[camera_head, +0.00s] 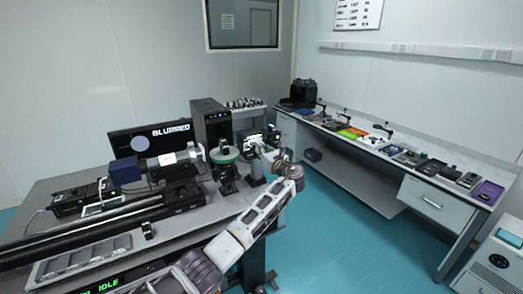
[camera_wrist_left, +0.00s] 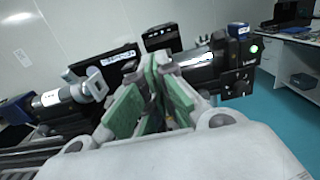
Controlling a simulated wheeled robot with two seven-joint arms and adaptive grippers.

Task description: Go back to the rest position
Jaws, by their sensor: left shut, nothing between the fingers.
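My left arm (camera_head: 262,215) reaches in from the bottom of the head view, over the front right of the optical table (camera_head: 205,232). My left gripper (camera_head: 257,148) is at its end, beside the optics; its fingertips are small and hard to make out there. In the left wrist view the green-padded fingers (camera_wrist_left: 153,75) are together with nothing between them. Behind them are a silver cylinder (camera_wrist_left: 196,60) and a black box with a green light (camera_wrist_left: 241,70). I cannot tell whether the fingers touch any of these. My right gripper is not in view.
A screen reading "BLURRED" (camera_head: 126,142) and a black tower (camera_head: 209,122) stand at the back of the table. A blue box (camera_head: 124,171) and long rails (camera_head: 75,238) lie to the left. A side bench (camera_head: 385,155) holds several tools. Blue floor (camera_head: 340,225) is clear between.

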